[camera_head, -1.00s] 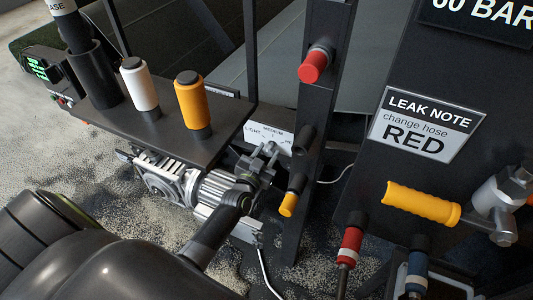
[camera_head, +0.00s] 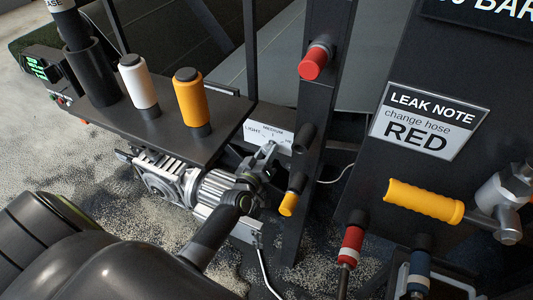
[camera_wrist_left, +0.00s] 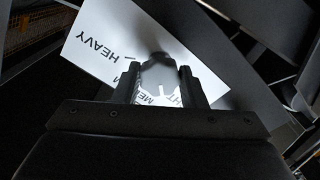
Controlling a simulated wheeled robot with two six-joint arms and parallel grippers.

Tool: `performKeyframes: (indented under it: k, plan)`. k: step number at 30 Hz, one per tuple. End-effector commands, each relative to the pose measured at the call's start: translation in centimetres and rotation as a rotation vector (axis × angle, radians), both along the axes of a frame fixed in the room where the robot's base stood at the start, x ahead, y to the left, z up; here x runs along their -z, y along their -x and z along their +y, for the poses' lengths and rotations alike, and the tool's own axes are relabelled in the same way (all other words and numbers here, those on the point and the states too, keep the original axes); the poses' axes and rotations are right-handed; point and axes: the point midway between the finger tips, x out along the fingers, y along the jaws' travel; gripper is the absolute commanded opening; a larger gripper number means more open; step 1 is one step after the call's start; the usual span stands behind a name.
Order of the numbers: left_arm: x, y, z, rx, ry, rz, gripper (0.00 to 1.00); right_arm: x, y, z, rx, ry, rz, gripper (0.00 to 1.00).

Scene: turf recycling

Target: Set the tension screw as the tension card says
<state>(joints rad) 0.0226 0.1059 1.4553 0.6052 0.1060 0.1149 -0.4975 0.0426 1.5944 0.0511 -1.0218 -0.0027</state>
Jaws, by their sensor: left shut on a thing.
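My left gripper (camera_head: 264,158) is at the plate's lower edge. In the left wrist view the gripper (camera_wrist_left: 160,78) is shut on a dark rounded knob (camera_wrist_left: 158,68), which looks like the tension screw, in front of the plate (camera_wrist_left: 103,42). HEAVY reads clearly there, while the other words are partly covered by the fingers. The screw's pointer cannot be made out. No tension card is recognisable. My right gripper is not in view.
A black post (camera_head: 314,130) with a red-capped peg (camera_head: 316,62) and a yellow-tipped peg (camera_head: 291,198) stands close right of the gripper. White (camera_head: 138,82) and yellow (camera_head: 190,98) spools stand on the shelf above a motor (camera_head: 168,178). A leak note (camera_head: 428,122) hangs right.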

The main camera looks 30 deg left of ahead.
Motion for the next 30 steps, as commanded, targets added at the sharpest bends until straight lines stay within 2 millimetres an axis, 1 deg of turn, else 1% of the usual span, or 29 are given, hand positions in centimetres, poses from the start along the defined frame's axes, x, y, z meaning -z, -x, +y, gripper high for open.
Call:
performKeyframes:
  k: [6,12,29,30]
  plan:
    - [0.04,0.02,0.02,0.000,0.125,-0.007,0.15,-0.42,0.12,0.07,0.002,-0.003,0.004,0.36]
    - [0.03,0.02,0.02,0.000,0.188,-0.011,0.15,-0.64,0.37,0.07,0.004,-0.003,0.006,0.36]
    - [0.02,0.02,0.02,0.000,0.212,-0.011,0.15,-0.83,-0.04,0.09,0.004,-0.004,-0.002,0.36]
    - [0.02,0.02,0.02,0.000,0.212,-0.011,0.43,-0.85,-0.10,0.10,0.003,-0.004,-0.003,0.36]
